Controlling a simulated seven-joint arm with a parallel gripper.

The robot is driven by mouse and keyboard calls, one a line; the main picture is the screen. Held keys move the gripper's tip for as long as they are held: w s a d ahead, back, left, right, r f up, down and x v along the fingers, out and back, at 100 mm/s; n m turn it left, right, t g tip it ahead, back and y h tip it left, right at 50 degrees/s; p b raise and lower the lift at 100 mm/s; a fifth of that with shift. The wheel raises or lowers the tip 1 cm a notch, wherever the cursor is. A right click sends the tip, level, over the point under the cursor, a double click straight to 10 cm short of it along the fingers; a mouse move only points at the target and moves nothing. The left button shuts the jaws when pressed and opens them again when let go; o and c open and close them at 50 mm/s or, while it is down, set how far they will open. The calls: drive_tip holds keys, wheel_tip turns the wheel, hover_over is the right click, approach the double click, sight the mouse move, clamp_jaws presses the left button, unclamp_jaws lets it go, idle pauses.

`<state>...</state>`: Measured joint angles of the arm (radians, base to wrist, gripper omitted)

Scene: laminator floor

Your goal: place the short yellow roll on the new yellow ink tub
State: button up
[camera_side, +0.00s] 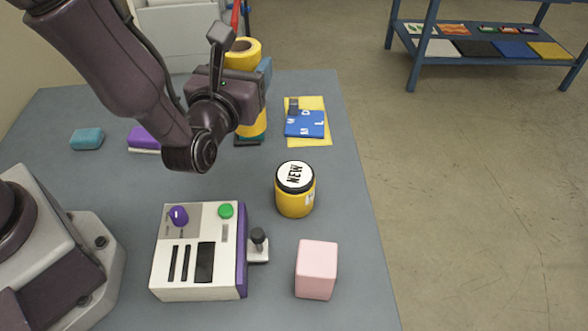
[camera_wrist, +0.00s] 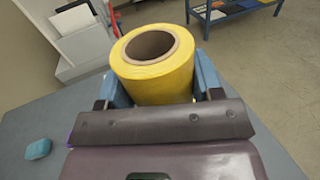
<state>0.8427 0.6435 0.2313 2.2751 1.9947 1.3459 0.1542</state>
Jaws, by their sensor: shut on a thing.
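A yellow roll (camera_side: 243,47) with a brown hollow core stands upright in my gripper (camera_side: 247,72). In the wrist view the roll (camera_wrist: 152,72) sits between the two blue fingers of my gripper (camera_wrist: 157,88), which are shut on its sides. The new yellow ink tub (camera_side: 295,197) stands upright on the table, nearer the side camera and right of my gripper. Its black lid has a white NEW label, and nothing is on it.
A white and purple control box (camera_side: 200,250) with a joystick and a pink block (camera_side: 316,268) stand in front of the tub. A yellow sheet with a blue card (camera_side: 305,124) lies behind it. A teal block (camera_side: 87,139) and a purple block (camera_side: 144,138) lie left.

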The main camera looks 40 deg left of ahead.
drive_tip(key=d+r+m+t+h, duration=0.1)
drive_tip(key=d+r+m+h, duration=0.25)
drive_tip(key=d, duration=0.65)
wheel_tip(320, 180, down, 8)
drive_tip(key=shift+w+f+h, duration=0.2)
drive_tip(key=shift+f+h, duration=0.05)
drive_tip(key=shift+h, duration=0.2)
drive_tip(key=shift+f+n, duration=0.15)
drive_tip(key=shift+n, duration=0.1)
drive_tip(key=o, duration=1.1)
